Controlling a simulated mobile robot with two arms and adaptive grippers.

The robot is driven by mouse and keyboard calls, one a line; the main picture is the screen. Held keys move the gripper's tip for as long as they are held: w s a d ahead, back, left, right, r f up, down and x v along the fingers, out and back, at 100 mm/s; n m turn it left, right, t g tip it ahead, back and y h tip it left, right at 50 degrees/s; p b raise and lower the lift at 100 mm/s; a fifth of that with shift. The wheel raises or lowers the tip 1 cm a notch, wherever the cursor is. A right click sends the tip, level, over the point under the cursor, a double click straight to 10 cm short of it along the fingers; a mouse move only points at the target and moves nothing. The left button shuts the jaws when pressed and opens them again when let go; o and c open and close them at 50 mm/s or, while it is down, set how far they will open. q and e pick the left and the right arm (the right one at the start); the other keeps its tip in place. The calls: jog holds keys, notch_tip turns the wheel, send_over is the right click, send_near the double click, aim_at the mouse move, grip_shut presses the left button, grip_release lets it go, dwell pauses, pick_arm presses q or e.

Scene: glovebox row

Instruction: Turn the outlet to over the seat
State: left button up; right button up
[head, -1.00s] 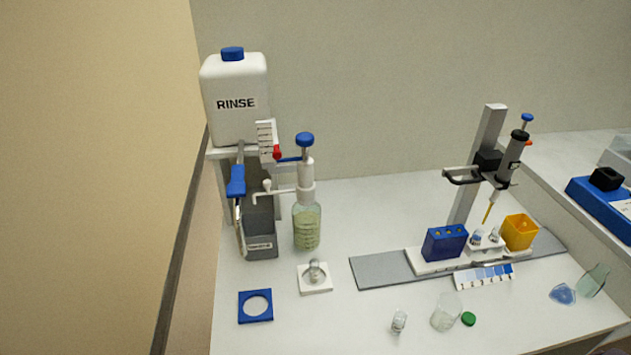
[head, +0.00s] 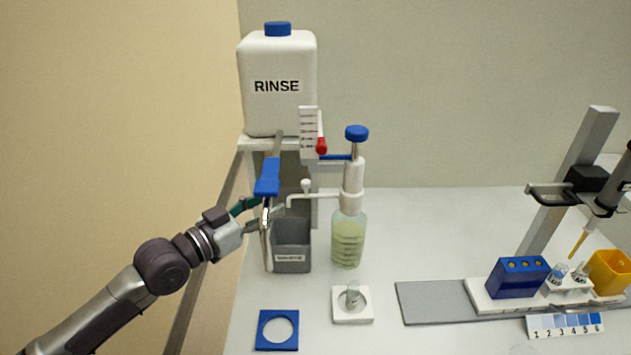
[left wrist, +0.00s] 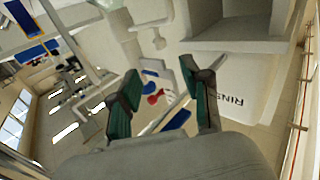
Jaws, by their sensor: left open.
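The white outlet (head: 314,199) runs left from the pump head of the dispenser bottle (head: 348,240), its tip over the grey bin (head: 292,262). My left gripper (head: 266,211) is open, left of the outlet's tip and close to the metal tap pipe. I cannot tell whether it touches either. In the left wrist view the two green fingers (left wrist: 165,105) are spread, with nothing clearly held. My right gripper is not in view.
The white RINSE tank (head: 278,95) stands on a shelf above, with a blue-handled tap (head: 267,178) hanging close to my left gripper. A blue ring plate (head: 277,330) lies at the front left. A pipette stand and blue rack (head: 517,278) stand on the right.

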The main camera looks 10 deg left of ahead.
aim_at(302, 184)
pick_arm(q)
jog(key=p+x, duration=0.1)
jog(key=x, duration=1)
jog(key=shift+w+d, duration=0.1)
jog(key=shift+w, duration=0.1)
grip_shut()
